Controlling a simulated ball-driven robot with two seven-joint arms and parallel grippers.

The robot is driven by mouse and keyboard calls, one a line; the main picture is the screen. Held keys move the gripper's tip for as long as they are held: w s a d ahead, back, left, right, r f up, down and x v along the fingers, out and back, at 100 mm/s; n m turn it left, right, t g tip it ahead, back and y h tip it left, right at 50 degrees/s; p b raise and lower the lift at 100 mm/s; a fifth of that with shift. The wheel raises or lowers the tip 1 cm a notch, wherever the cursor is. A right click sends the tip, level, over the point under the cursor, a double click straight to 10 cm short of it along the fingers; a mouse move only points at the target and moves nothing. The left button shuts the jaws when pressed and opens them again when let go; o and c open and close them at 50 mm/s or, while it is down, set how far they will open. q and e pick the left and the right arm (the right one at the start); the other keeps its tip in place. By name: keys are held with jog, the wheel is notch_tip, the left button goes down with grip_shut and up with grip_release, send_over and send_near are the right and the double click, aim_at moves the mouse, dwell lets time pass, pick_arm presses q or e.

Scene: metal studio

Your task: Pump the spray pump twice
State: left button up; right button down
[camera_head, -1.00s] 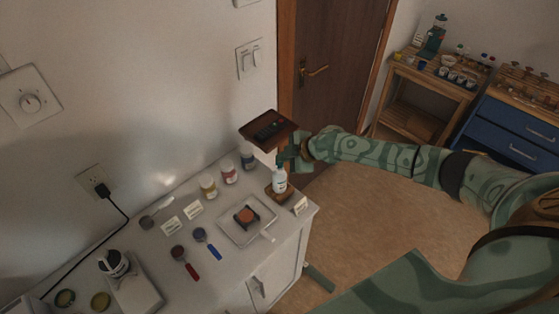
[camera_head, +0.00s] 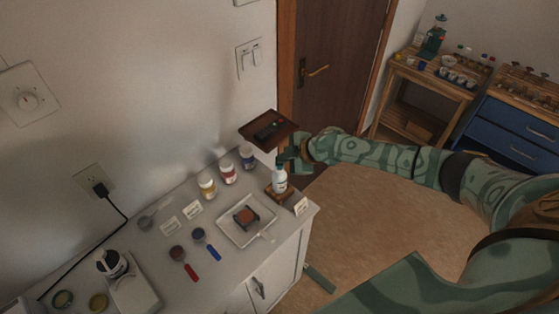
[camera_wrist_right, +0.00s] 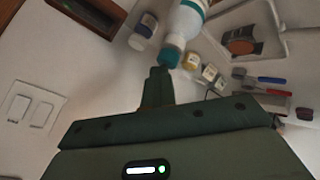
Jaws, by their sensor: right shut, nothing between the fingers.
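The spray pump is a white bottle (camera_head: 279,181) with a teal top, standing upright on a small wooden base at the right end of the counter. In the right wrist view the bottle (camera_wrist_right: 187,22) hangs in from the top edge, its teal pump head (camera_wrist_right: 168,57) just beyond my fingertips. My right gripper (camera_head: 284,158) is shut and empty, at the bottle's top; it also shows in the wrist view (camera_wrist_right: 159,73). Whether the fingertips touch the pump head I cannot tell. My left gripper is not in view.
Several jars (camera_head: 228,173) stand behind the bottle along the wall. A white tray (camera_head: 233,234) with a dark-framed orange item lies left of it, and a small card (camera_head: 301,206) stands right. A brown wall tray (camera_head: 252,129) with a dark remote is close behind the gripper.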

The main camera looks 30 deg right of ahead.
jog(key=shift+s, duration=0.15)
notch_tip(320, 180, up, 6)
jog(key=p, duration=0.5)
jog(key=shift+r, duration=0.2)
dwell(0.7)
